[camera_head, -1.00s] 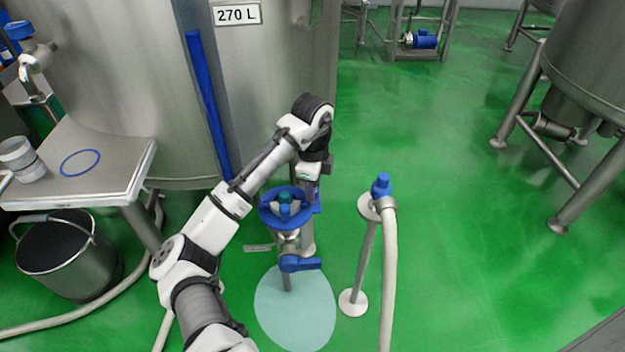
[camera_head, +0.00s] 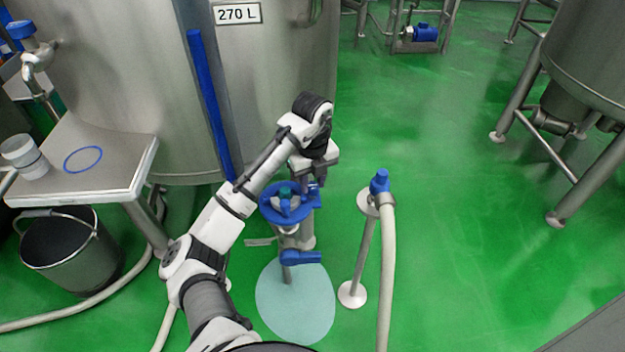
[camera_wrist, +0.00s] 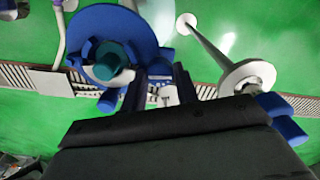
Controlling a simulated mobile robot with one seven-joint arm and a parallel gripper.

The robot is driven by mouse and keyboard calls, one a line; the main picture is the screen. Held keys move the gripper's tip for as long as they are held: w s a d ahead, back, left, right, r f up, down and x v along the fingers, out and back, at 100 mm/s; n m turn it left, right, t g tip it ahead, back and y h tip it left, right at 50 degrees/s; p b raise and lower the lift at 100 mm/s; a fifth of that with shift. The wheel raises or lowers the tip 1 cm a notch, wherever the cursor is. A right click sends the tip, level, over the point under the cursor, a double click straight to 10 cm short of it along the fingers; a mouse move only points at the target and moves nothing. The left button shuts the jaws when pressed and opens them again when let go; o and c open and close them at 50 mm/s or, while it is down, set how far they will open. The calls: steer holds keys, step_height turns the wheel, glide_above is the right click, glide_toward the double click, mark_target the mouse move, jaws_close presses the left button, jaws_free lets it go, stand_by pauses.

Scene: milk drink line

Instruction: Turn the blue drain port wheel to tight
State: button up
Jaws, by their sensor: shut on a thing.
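The blue drain port wheel (camera_head: 270,207) has a teal hub and sits on a metal pipe in front of the 270 L tank. In the wrist view the wheel (camera_wrist: 112,24) is at the upper left, with its teal hub below the middle of the disc. My gripper (camera_head: 315,186) is at the right side of the wheel in the head view. In the wrist view my gripper (camera_wrist: 160,85) has its two dark fingers on either side of a blue part at the wheel's edge. It is shut on the wheel; the exact contact is partly hidden.
A blue lever (camera_head: 302,257) sits below the wheel, over a pale puddle (camera_head: 295,310). A stand with a blue-topped fitting (camera_head: 380,182) and hose is close on the right. The tank (camera_head: 270,90) is behind. A steel table (camera_head: 115,165) and bucket (camera_head: 68,258) are left.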

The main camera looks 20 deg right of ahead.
mark_target(313, 185)
steer(key=shift+m, duration=0.6)
steer(key=o, duration=1)
step_height(313, 185, up, 14)
steer(key=shift+f+p, duration=0.1)
steer(key=shift+p, duration=0.9)
